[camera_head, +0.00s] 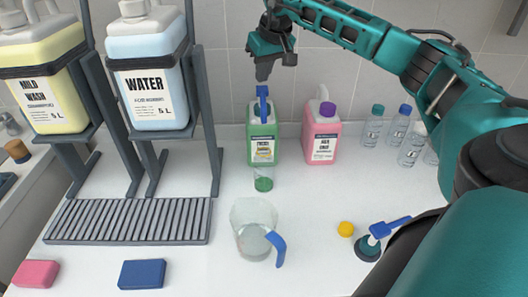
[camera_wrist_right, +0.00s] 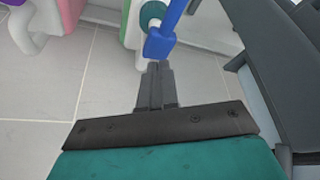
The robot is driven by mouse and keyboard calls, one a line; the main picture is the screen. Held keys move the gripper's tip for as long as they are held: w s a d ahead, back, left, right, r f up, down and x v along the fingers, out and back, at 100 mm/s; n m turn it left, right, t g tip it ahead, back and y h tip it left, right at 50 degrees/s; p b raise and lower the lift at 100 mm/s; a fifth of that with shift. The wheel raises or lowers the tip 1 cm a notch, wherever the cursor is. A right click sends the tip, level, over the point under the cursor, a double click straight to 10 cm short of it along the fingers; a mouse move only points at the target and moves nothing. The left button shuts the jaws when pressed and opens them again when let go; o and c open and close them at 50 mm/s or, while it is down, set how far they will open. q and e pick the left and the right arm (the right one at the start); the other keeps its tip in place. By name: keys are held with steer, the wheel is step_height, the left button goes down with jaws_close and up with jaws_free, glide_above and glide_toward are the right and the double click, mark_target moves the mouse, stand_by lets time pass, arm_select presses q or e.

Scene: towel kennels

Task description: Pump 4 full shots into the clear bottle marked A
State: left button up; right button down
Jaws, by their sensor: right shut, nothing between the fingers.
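A green jug (camera_head: 262,148) stands at the back with a blue pump (camera_head: 263,105) on top. A small clear container (camera_head: 264,180) with green liquid in it is in front of the jug, below the pump; I cannot read any letter A on it. My right gripper (camera_head: 263,77) is shut and empty just above the pump head. In the right wrist view the closed fingertips (camera_wrist_right: 155,70) are close to the blue pump head (camera_wrist_right: 160,45); I cannot tell whether they touch. My left gripper is not in view.
A pink jug (camera_head: 322,140) stands right of the green one, with several clear bottles (camera_head: 373,127) beyond. A measuring jug (camera_head: 254,230), yellow cap (camera_head: 345,228) and loose blue-handled pump (camera_head: 390,227) are nearer. Racked WATER (camera_head: 150,90) and MILD WASH (camera_head: 45,85) canisters stand left.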

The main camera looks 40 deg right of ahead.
mark_target(263, 88)
steer(key=shift+f, duration=0.15)
steer(key=shift+f+b, duration=1)
steer(key=shift+f, duration=1.2)
steer(key=shift+r, duration=0.1)
steer(key=shift+r+p, duration=1.2)
steer(key=shift+p, duration=0.1)
steer(key=shift+r, duration=1.05)
steer(key=shift+f, duration=0.15)
